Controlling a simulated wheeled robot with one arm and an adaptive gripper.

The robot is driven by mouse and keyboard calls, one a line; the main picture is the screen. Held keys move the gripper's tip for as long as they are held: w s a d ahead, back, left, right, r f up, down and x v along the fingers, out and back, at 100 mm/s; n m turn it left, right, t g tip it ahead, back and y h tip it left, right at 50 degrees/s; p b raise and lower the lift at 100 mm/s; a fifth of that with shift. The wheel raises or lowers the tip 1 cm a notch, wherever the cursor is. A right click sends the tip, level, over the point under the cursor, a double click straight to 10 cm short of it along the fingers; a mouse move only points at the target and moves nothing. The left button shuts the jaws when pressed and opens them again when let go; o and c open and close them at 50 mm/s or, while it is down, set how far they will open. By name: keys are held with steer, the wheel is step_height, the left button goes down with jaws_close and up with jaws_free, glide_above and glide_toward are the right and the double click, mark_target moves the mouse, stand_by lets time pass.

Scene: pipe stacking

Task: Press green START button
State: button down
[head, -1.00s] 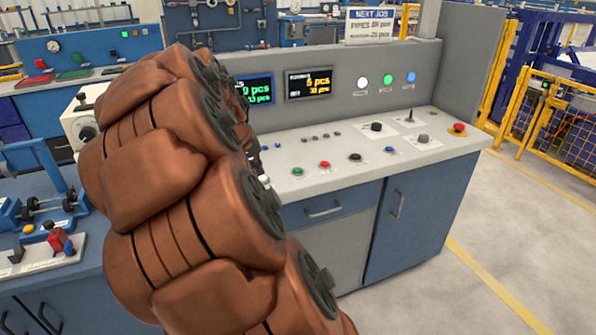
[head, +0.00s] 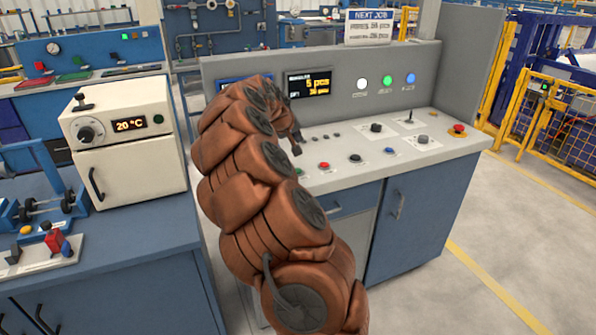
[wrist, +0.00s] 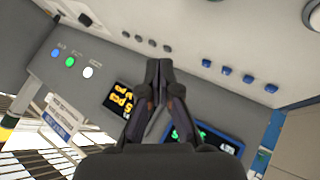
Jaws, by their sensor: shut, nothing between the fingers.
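The green button (head: 300,172) sits on the pale sloping top of the control console, left of the red button (head: 323,166). In the head view it is close beside my arm, and its label is not readable. My gripper (head: 297,150) is small in this view, above the console top and behind the green button. In the wrist view my gripper (wrist: 159,72) has its fingers together with nothing between them, above the console. I cannot make out the green button in the wrist view.
Black (head: 355,158) and blue (head: 390,153) buttons and a red emergency knob (head: 458,130) share the console top. Blue buttons (wrist: 227,75) show in the wrist view. Lamps (head: 387,81) and a display (head: 308,84) stand behind. An oven (head: 125,140) is at left.

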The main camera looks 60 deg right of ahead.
mark_target(296, 171)
steer(key=shift+f, duration=0.1)
steer(key=shift+f+b, duration=1.7)
steer(key=shift+f, duration=2.6)
steer(key=shift+f, duration=0.45)
steer(key=shift+f+b, duration=0.4)
steer(key=shift+r, duration=0.85)
steer(key=shift+r+p, duration=1)
steer(key=shift+r, duration=1.5)
